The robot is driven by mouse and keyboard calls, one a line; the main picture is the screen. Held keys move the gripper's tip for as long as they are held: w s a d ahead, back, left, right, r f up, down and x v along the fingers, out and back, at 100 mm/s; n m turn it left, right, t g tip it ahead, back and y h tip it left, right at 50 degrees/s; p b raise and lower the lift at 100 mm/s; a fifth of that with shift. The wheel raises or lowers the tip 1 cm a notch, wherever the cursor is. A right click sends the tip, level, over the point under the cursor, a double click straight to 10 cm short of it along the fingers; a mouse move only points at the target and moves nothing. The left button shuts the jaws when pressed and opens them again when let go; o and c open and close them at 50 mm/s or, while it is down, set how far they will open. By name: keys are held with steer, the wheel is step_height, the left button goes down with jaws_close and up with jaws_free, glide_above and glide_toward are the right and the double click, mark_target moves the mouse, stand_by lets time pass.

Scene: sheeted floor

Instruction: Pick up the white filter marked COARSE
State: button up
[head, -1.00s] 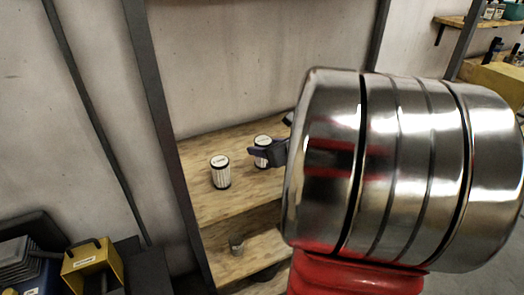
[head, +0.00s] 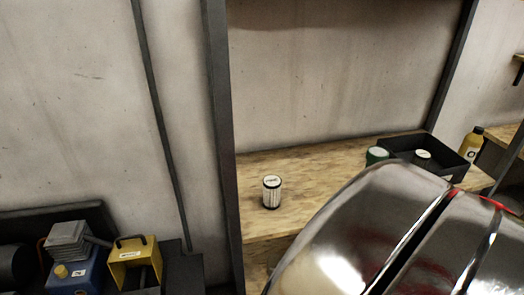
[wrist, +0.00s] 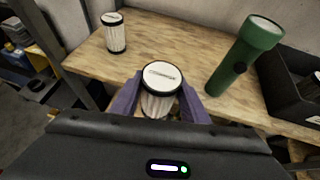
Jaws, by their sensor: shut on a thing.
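In the wrist view my gripper (wrist: 160,92) is shut on a white pleated filter (wrist: 158,104), one purple finger on each side. The filter has a dark rim and a white top with a dark printed word, too small to read surely. A second, similar white filter (wrist: 115,38) stands upright on the wooden shelf (wrist: 180,38), apart from my gripper. It also shows in the head view (head: 271,193), its label also too small to read. In the head view my shiny arm covers the lower right, and my gripper and the held filter are hidden.
A green flashlight (wrist: 243,55) stands right of the held filter in the wrist view. Beside it is a black open bin (wrist: 290,85), also at the shelf's right in the head view (head: 448,162). A dark upright post (head: 220,140) bounds the shelf's left.

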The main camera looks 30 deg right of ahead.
steer(key=shift+s+a, duration=0.1)
steer(key=shift+s, duration=0.6)
